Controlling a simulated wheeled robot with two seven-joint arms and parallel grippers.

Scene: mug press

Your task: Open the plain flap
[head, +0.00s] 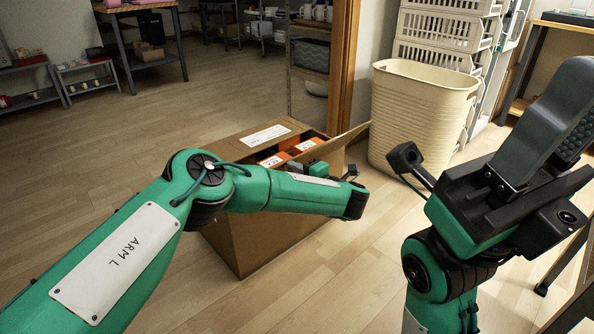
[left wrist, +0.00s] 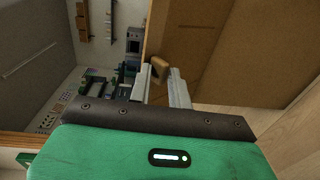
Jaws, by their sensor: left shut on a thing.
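A cardboard box (head: 262,225) stands on the floor in the middle of the head view, its top partly open. One flap with a white label (head: 265,135) lies on the far left side of the top. The plain flap (head: 347,142), without a label, sticks out raised and tilted at the right. My left gripper (head: 320,168) is at the box's right side, partly hidden behind my forearm. In the left wrist view its fingers (left wrist: 160,76) are shut on a small brown tab (left wrist: 158,67) beside a large brown panel (left wrist: 195,40). My right gripper (head: 550,130) is raised at the right.
Orange items (head: 282,155) with white labels sit inside the box. A tall cream basket (head: 420,115) stands on the floor right behind the box, near the raised flap. White crates (head: 440,30) are stacked beyond it. Wooden floor is free at the left and front.

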